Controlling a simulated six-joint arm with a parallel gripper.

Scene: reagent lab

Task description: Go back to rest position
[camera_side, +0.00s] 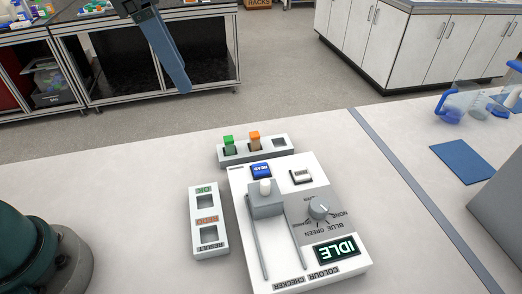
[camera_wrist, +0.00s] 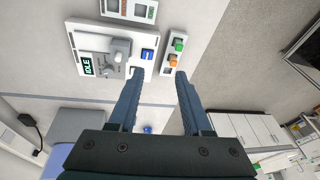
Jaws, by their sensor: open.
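My gripper (camera_wrist: 157,74) is open and empty in the wrist view, its two dark blue fingers apart. In the side view part of my gripper (camera_side: 166,52) hangs high at the top, well clear of the bench objects. The white colour checker (camera_side: 245,190) stands on the bench; its display (camera_side: 337,250) reads IDLE. It has a grey dial (camera_side: 319,209), a blue button (camera_side: 261,170) and a grey block with a white knob (camera_side: 265,187). Behind it a grey rack (camera_side: 228,155) holds a green-capped vial (camera_side: 229,144) and an orange-capped vial (camera_side: 254,142); its right slot is empty.
A result rack (camera_side: 194,222) with two empty slots lies left of the checker. A blue mat (camera_side: 463,160) and blue-handled clear vessels (camera_side: 447,106) are at the right. The bench's far edge borders open floor, with cabinets (camera_side: 385,40) beyond.

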